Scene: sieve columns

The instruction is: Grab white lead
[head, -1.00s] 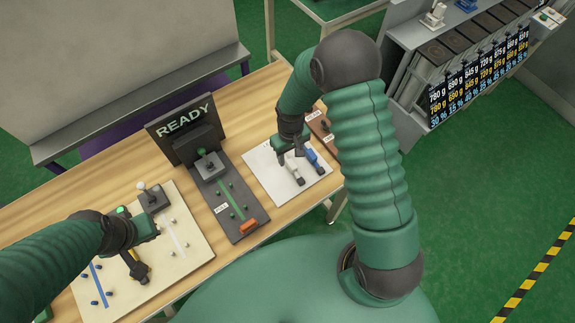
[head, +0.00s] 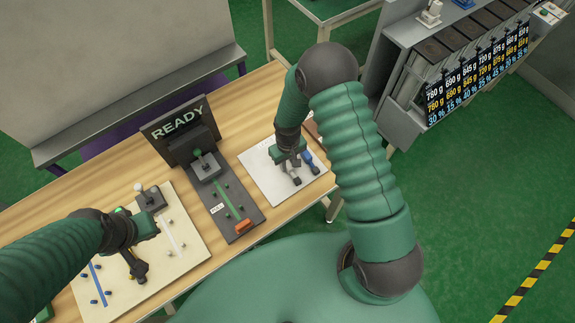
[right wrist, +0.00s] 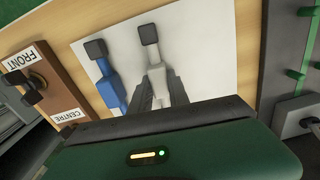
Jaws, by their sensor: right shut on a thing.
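The white lead (head: 296,178) lies on a white sheet (head: 262,172) on the wooden table. It shows in the right wrist view (right wrist: 153,62) as a pale body with a dark square end. My right gripper (head: 291,158) is low over the sheet and shut on the white lead; the jaws hide part of it. The blue lead (head: 310,162) lies just to the right, and shows left of the white one in the right wrist view (right wrist: 110,82).
A black panel reading READY (head: 178,127) and a dark board with a green strip (head: 232,201) stand left of the sheet. The cream board (head: 190,258) carries pegs and a black handle. A brown board (right wrist: 52,92) labelled FRONT and CENTRE lies beside the blue lead.

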